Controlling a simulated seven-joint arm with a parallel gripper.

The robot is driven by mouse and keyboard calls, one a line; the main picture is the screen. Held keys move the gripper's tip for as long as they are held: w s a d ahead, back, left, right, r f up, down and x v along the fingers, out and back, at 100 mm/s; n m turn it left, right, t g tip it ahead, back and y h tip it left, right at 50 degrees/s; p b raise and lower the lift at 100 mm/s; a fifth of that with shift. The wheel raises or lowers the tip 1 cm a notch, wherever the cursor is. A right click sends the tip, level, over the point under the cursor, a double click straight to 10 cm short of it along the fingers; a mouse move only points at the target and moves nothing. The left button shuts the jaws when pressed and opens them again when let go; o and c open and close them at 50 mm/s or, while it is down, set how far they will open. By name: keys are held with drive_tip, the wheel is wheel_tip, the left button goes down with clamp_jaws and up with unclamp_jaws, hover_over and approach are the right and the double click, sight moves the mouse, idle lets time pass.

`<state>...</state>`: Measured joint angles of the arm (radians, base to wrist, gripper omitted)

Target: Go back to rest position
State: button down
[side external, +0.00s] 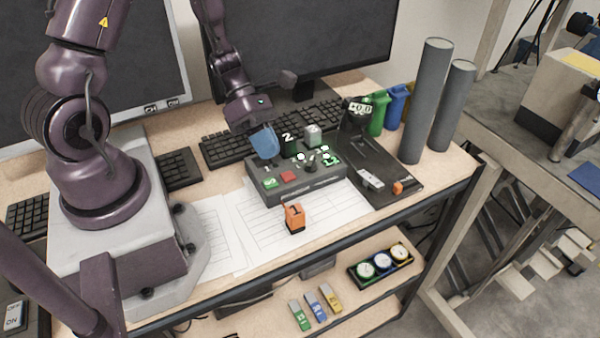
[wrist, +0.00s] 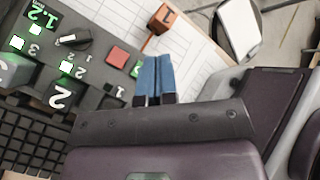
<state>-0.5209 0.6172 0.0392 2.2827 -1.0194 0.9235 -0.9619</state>
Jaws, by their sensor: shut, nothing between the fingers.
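My gripper (side external: 265,142) has blue fingers and is shut with nothing between them. In the side view it is over the back left of the dark control box (side external: 330,182), in front of the keyboard. In the wrist view my gripper (wrist: 155,76) points toward the paper, with the control box (wrist: 88,22) at the left. I cannot tell exactly how high the fingers are above the box. The box carries a red button (side external: 289,177), also in the wrist view (wrist: 117,57), a black knob (wrist: 75,40) and green-lit labels.
An orange block (side external: 294,219) stands on the paper sheets (side external: 240,235). A black panel (side external: 385,195) with a display is right of the box. Green (side external: 377,112) and blue (side external: 397,105) bins and two tall grey cylinders (side external: 427,100) stand behind. Monitors back the desk.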

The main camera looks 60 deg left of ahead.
drive_tip(key=s+d+r+m+t+y, duration=0.1)
drive_tip(key=s+r+m+y, duration=0.1)
drive_tip(key=r+m, duration=0.6)
drive_tip(key=s+d+r+m+t+y, duration=0.1)
drive_tip(key=s+r+m+y, duration=0.2)
drive_tip(key=r+m, duration=0.4)
drive_tip(key=s+d+r+m+t+y, duration=0.1)
drive_tip(key=s+r+m+t+y, duration=0.1)
drive_tip(key=r+m, duration=0.6)
drive_tip(key=m+y, duration=0.1)
drive_tip(key=m, duration=0.4)
drive_tip(key=shift+s+d+r+y, duration=0.25)
drive_tip(key=shift+r+y, duration=0.1)
drive_tip(key=shift+y, duration=0.05)
